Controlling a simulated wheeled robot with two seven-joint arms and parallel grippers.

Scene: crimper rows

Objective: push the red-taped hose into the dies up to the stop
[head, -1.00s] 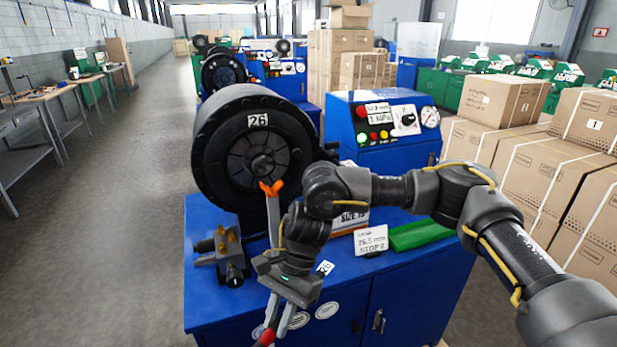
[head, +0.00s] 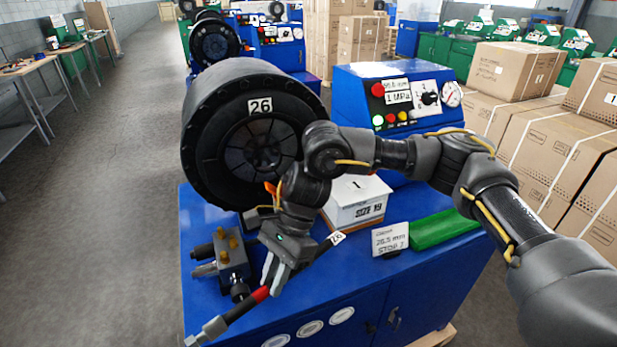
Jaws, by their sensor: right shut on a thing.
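The black hose with a band of red tape (head: 261,294) is held by my right gripper (head: 272,275), which is shut on it just above the tape. The hose slants down to the left, and its metal end fitting (head: 208,331) points to the lower left, away from the dies. A white tag marked 26 (head: 337,238) is on its upper end. The dies (head: 258,148) sit in the round black crimper head (head: 205,125), also marked 26. They face me above the gripper; the hose is apart from them. The stop cannot be made out. My left gripper is not in view.
A blue bench (head: 350,305) carries a small metal fixture with brass knobs (head: 230,258), a white box marked SIZE 19 (head: 357,205), a card reading STOP 2 (head: 390,239) and a green block (head: 440,228). A blue control panel (head: 405,105) stands behind. Cartons (head: 545,165) line the right.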

